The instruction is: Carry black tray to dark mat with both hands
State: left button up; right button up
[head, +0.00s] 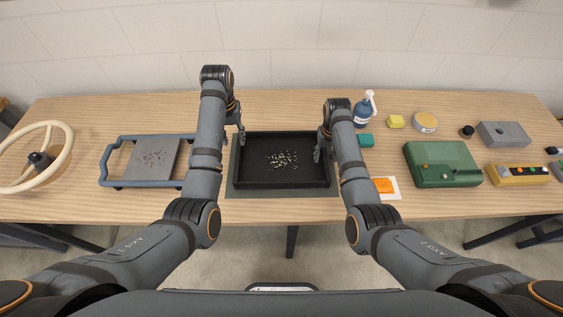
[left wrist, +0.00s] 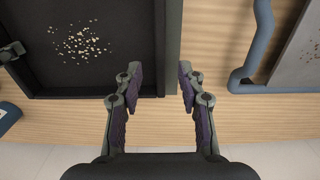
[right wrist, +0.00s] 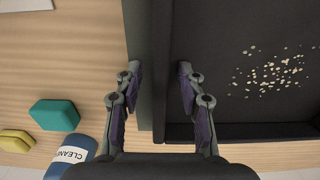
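The black tray (head: 283,183), with pale bits scattered on its floor, rests on the dark mat (head: 232,189). A strip of mat shows along the tray's sides and near edge. My left gripper (head: 240,136) is at the tray's left side. In the left wrist view its fingers (left wrist: 157,82) are apart, with the tray wall and mat strip between and below them. My right gripper (head: 322,150) is at the right side. In the right wrist view its fingers (right wrist: 158,82) are also apart over the tray wall. Neither visibly pinches the wall; fingertip height is unclear.
A blue-framed carrier with a grey plate (head: 152,160) and a cream wheel (head: 60,150) stand left. Right are a teal block (head: 366,140), a cleaner bottle (head: 364,112), an orange item on a white card (head: 384,186) and a green case (head: 442,164). Bare wood separates carrier and mat.

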pick_arm(q)
jog(key=shift+r, duration=1)
pick_arm(e)
notch_tip(320, 180, up, 12)
